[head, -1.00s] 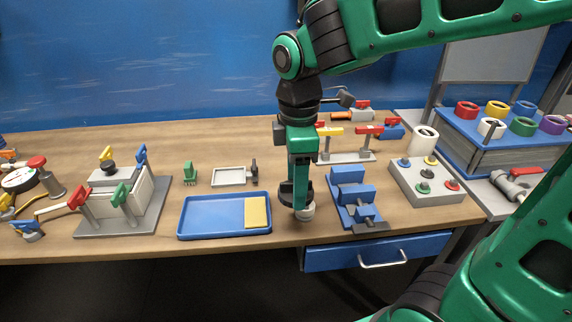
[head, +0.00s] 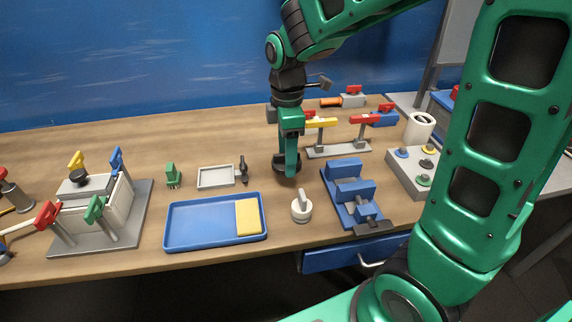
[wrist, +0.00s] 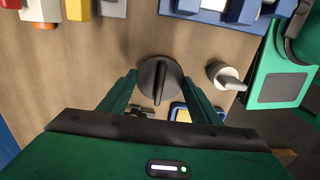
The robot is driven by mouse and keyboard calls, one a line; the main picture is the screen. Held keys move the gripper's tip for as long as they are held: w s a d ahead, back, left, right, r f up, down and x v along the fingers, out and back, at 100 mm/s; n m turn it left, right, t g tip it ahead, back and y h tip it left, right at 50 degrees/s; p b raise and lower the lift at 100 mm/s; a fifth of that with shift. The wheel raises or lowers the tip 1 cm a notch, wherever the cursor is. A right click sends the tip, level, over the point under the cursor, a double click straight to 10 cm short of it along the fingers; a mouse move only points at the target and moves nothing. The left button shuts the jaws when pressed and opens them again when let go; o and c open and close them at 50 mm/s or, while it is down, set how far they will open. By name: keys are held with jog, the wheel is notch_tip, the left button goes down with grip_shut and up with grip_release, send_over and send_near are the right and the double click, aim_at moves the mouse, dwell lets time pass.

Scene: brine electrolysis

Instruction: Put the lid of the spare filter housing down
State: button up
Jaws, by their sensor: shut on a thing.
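My gripper (head: 290,172) points down over the bench, behind the pale round piece. It is shut on a dark round lid (wrist: 160,80) with a raised ridge across its top, which sits between the fingers in the wrist view. In the head view the lid (head: 283,163) is low over the bare wood, partly hidden by the fingers. I cannot tell whether it touches the bench. The pale round piece (head: 301,210) with an upright handle stands apart from it near the front edge, and it also shows at the right in the wrist view (wrist: 222,75).
A blue tray (head: 190,240) with a yellow block (head: 248,217) lies front left. A small pale tray (head: 214,178) and a dark tool (head: 243,170) are left of my gripper. A blue vise-like fixture (head: 352,190) stands right. A valve rack (head: 338,151) is behind right.

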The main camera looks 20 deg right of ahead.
jog(key=shift+w+d+f, duration=0.65)
jog(key=shift+w+f, duration=0.1)
jog(key=shift+w, duration=0.1)
jog(key=shift+f, duration=1.9)
jog(key=o, duration=1.3)
jog(key=shift+f, duration=0.1)
notch_tip(320, 180, up, 12)
jog(key=shift+r, duration=0.15)
